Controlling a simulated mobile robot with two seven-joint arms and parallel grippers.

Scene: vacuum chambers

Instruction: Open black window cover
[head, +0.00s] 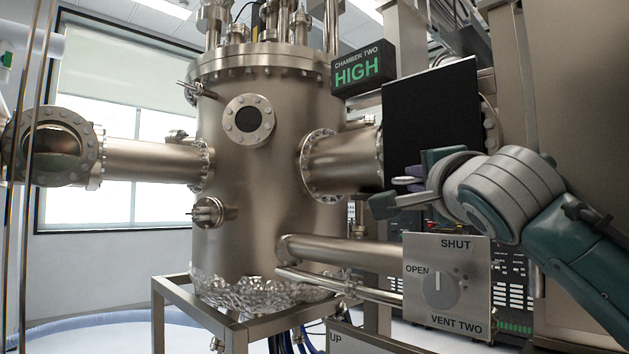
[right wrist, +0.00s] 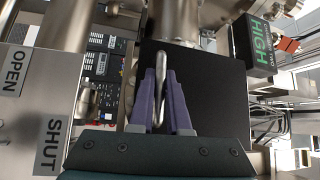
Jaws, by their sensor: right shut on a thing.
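The black window cover (head: 432,110) is a flat, square black panel at the right of the steel chamber, in front of the end of a side port. It also shows in the right wrist view (right wrist: 215,85). My right gripper (head: 408,190) is at the lower part of the cover. In the right wrist view its two purple fingers (right wrist: 160,80) are shut on a bent metal handle (right wrist: 131,68) in front of the black panel. The fingers hide part of the handle. My left gripper is in neither view.
A vent box (head: 446,285) marked OPEN, SHUT and VENT TWO, with a round knob, stands just below my right gripper. A "CHAMBER TWO HIGH" sign (head: 361,70) is left of the cover's top. The steel chamber (head: 262,150) with its side pipes fills the middle.

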